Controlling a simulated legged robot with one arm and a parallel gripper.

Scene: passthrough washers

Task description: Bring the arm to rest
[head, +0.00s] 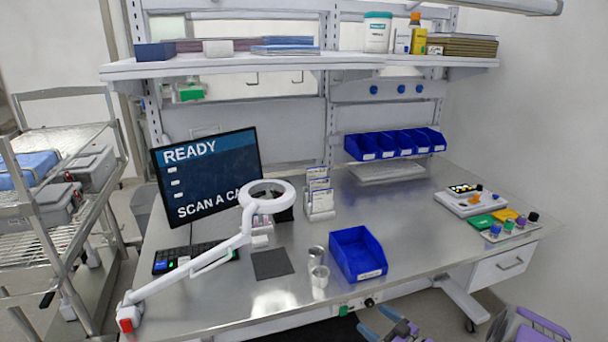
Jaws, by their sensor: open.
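My gripper (380,323) shows at the bottom edge of the head view, a little right of the middle. Its two blue-grey fingertips are apart, with nothing visible between them. It is in front of the steel workbench (215,302), near the front edge, and appears to touch nothing. The rest of my arm is cut off by the frame.
A white ring lamp (267,192) reaches over the left half. A purple-and-grey object (541,325) stands at the lower right. A wire cart (50,225) is on the left.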

